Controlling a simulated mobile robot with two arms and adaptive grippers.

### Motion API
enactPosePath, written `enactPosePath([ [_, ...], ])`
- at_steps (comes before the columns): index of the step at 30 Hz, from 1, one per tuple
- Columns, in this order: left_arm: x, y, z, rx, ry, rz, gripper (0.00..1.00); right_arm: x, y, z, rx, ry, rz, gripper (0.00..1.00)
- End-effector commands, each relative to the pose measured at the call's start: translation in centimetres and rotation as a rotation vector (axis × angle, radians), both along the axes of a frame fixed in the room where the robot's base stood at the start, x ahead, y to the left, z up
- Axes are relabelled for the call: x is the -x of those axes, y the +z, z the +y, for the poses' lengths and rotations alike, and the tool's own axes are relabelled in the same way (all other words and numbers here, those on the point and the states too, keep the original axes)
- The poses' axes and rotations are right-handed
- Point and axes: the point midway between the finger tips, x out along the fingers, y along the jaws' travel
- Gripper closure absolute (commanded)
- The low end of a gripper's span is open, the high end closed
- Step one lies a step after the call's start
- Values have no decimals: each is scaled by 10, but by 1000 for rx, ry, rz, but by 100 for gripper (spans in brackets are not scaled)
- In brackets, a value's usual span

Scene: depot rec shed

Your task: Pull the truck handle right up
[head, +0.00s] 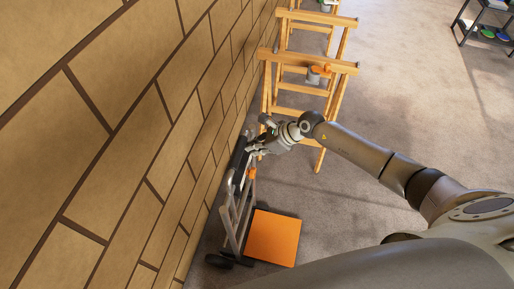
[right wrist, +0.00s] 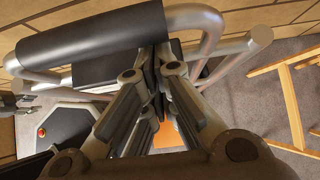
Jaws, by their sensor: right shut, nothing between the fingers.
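The truck (head: 234,218) stands upright close to the brick wall, with an orange toe plate (head: 272,238) flat at its foot. Its handle has a black grip (head: 238,152) on silver tubing, near the top of the frame. In the right wrist view the black grip (right wrist: 95,42) fills the upper left, with bent silver tubes beside it. My right gripper (head: 255,147) is at the handle, just right of the grip. Its fingers (right wrist: 160,62) are shut with nothing between them, and the tips reach beside the grip's end. I cannot tell whether they touch it.
The brick wall (head: 110,130) runs close along the left of the truck. A dark shelf (head: 488,25) is at the far right. The carpet between is clear.

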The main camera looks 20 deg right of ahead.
Motion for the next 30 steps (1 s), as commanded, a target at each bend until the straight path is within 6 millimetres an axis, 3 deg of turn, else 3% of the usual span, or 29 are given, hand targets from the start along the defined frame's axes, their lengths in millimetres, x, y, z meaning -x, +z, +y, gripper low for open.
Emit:
enactPosePath([
  [8, 0, 1, 0, 0, 0, -1, 60, 0, 2, 0, -1, 0, -1, 100],
  [14, 0, 19, 0, 0, 0, -1, 60, -1, 29, 0, 0, 0, -3, 100],
  [24, -1, 80, 0, 0, 0, -1, 60, -2, 132, 0, -3, 0, -10, 100],
  [30, -1, 107, 0, 0, 0, -1, 60, -2, 191, 1, -4, 1, -10, 100],
])
